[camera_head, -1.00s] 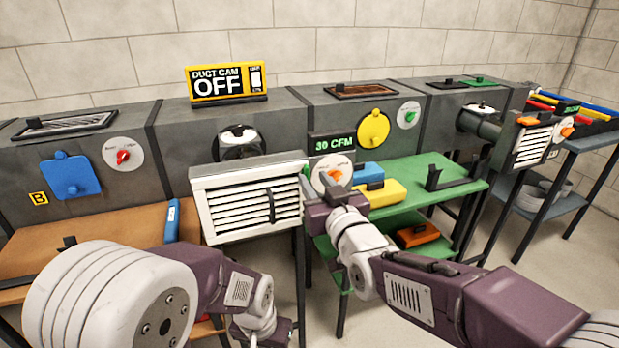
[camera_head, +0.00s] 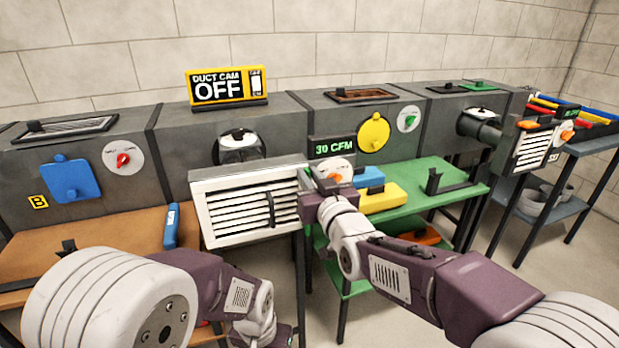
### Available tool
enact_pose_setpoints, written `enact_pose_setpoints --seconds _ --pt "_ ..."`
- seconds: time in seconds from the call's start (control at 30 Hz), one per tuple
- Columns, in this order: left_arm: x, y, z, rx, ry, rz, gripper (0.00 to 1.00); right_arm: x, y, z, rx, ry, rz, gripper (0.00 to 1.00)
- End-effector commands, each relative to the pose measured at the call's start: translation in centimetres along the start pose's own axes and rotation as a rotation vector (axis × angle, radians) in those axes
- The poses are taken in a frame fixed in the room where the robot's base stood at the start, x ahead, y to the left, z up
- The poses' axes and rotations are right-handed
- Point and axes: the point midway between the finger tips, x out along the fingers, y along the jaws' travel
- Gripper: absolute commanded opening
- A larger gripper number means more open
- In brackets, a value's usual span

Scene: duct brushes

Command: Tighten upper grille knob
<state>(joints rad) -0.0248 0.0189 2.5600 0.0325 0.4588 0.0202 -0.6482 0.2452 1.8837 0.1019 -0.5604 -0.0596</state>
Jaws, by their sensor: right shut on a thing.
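The white grille (camera_head: 246,236) with dark slats stands on the front of the grey duct, left of the green table. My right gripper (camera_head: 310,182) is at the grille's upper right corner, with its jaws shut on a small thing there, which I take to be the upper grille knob. The knob itself is hidden by the gripper. My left gripper (camera_head: 276,337) hangs low at the bottom edge, below the grille and apart from it; its fingers do not show clearly.
A round dial with an orange knob (camera_head: 335,177) and a 30 CFM display (camera_head: 331,147) are close beside the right gripper. Yellow (camera_head: 381,199) and blue (camera_head: 368,179) blocks lie on the green table (camera_head: 455,170). A DUCT CAM OFF sign (camera_head: 227,86) stands on the duct.

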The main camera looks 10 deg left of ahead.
Motion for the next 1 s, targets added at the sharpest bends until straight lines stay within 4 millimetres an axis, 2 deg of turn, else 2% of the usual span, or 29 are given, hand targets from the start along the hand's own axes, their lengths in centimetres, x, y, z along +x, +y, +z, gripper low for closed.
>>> enact_pose_setpoints --seconds 0.27,1.0 --pt "1.2 0.0 0.1 0.000 0.000 0.000 0.00 0.0 0.2 0.2 0.157 0.001 0.000 0.00" --pt "5.4 -0.1 0.6 0.000 0.000 0.000 0.00 0.0 0.9 0.7 0.856 0.001 0.000 0.00"
